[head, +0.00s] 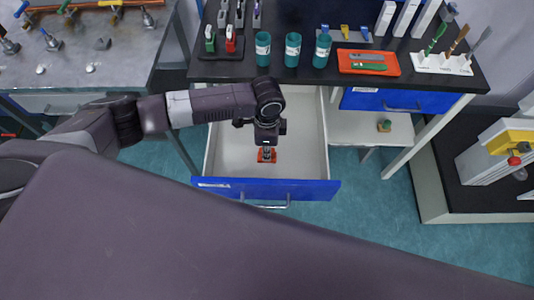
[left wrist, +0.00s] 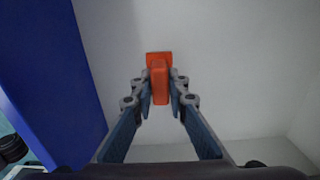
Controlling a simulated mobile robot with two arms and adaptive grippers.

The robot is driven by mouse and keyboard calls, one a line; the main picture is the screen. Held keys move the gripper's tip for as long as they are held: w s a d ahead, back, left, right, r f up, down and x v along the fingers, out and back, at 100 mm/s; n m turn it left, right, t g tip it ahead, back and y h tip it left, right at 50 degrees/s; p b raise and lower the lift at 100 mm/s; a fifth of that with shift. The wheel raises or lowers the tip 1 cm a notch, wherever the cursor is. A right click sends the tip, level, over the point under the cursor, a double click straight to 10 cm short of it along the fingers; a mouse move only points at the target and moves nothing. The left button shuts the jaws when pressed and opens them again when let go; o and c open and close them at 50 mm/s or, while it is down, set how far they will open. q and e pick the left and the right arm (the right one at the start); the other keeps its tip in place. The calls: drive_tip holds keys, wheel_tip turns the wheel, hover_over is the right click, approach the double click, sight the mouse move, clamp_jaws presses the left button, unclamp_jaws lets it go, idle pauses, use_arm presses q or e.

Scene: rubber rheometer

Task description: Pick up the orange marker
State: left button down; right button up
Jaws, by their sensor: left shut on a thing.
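The orange marker (head: 266,157) is inside the open white drawer (head: 228,155), close behind the drawer's blue front. My left gripper (head: 267,148) reaches down into the drawer over it. In the left wrist view, the fingers of my left gripper (left wrist: 160,88) are closed on both sides of the marker (left wrist: 159,68), which shows as an orange block with a wider end. I cannot tell whether the marker touches the drawer floor. My right gripper is not in view.
The blue drawer front (head: 310,190) with its handle is near the gripper, and its wall stands close by in the left wrist view (left wrist: 60,80). The black worktop (head: 225,70) above holds teal cups (head: 293,50) and an orange tray (head: 385,69). The rest of the drawer looks empty.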

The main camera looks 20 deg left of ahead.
use_arm(q)
drive_tip(key=shift+r, duration=0.1)
drive_tip(key=shift+r, duration=0.6)
wheel_tip(320, 180, up, 19)
drive_tip(key=b, duration=0.1)
drive_tip(key=shift+f, duration=0.15)
drive_tip(key=c, duration=2.4)
unclamp_jaws()
clamp_jaws()
wheel_tip(320, 180, up, 12)
drive_tip(key=p, duration=1.4)
